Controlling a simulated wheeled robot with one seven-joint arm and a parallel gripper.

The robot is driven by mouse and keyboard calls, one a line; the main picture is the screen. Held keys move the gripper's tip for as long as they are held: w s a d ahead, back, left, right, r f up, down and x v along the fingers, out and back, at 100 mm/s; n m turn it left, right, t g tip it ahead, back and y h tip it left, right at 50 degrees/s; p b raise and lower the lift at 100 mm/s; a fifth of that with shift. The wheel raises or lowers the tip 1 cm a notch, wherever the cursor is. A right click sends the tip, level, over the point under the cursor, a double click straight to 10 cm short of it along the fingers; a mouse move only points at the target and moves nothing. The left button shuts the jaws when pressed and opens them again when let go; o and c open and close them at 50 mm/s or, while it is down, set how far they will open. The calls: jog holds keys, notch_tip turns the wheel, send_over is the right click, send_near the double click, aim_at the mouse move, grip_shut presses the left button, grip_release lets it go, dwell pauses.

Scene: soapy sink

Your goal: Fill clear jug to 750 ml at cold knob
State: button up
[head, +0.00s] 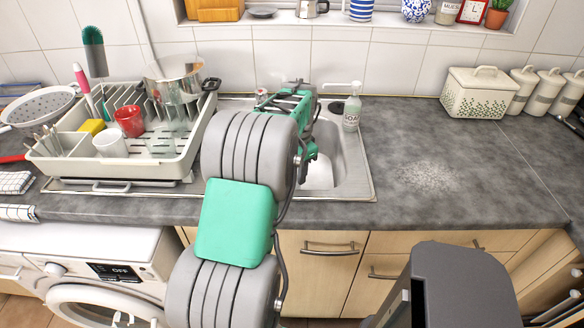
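My arm reaches over the sink (356,170) and hides most of its basin. My gripper (306,140) is low at the back of the basin, seen from behind; its fingertips are hidden, so I cannot tell whether it is open or shut. No clear jug can be made out for certain; one at the gripper would be hidden. A tap knob with a red mark (262,88) shows left of the gripper. A pale tap spout or handle (340,84) shows to its right. I cannot make out the cold knob.
A dish rack (190,168) with a pot (176,78), a red mug (130,121) and clear glassware (164,130) stands left of the sink. A soap bottle (352,112) stands at the back right.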

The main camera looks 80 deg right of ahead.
notch_tip(320, 180, down, 7)
jog(key=shift+w+r, duration=0.15)
jog(key=shift+r, duration=0.05)
jog(key=shift+c, duration=0.5)
grip_shut()
dwell(0.9)
